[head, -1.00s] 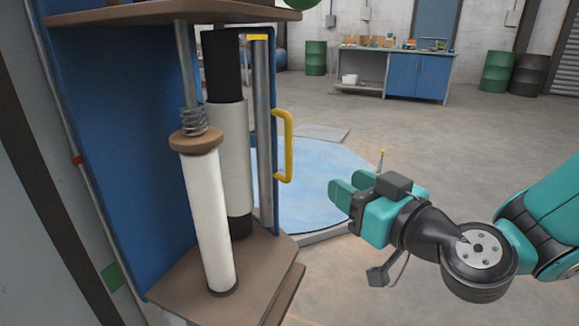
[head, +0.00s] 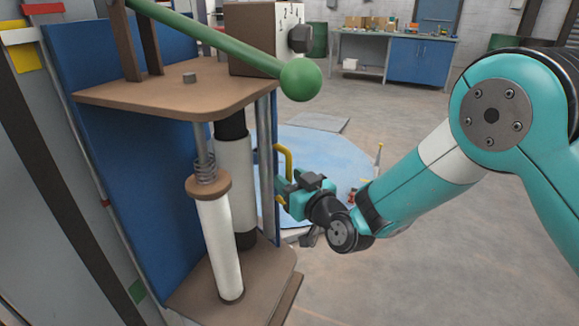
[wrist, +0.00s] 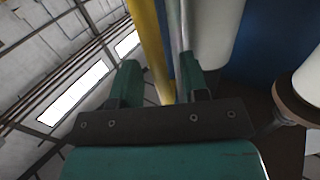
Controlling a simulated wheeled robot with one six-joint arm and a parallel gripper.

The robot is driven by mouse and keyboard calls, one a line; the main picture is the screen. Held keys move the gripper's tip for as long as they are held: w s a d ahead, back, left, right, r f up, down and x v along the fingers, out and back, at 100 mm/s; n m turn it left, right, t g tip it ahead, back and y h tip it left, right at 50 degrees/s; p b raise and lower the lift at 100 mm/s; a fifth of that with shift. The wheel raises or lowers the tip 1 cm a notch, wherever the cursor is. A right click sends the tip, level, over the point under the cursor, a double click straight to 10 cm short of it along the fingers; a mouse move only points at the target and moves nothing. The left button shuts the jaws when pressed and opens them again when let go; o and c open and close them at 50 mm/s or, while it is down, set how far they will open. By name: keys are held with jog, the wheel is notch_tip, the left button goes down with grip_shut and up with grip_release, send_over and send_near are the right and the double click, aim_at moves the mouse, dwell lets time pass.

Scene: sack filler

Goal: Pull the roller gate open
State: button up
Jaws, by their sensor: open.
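The roller gate shows as a narrow metal upright (head: 266,170) at the right side of the blue machine frame. Its yellow handle (head: 288,160) stands upright on its right side, with the lower part partly hidden by my gripper. My gripper (head: 283,187) is open at the handle's lower half. In the wrist view the yellow handle (wrist: 150,45) runs between the two teal fingers of my gripper (wrist: 160,85), with a metal bar (wrist: 180,40) beside it. I cannot tell whether a finger touches the handle.
A white roller (head: 219,245) with a spring stands at the front of the machine. A light blue floor plate (head: 325,150) lies behind my gripper; open floor is at right.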

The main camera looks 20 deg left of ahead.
jog(key=shift+w+a, duration=0.4)
jog(key=shift+a, duration=0.05)
grip_shut()
jog(key=shift+f, duration=0.1)
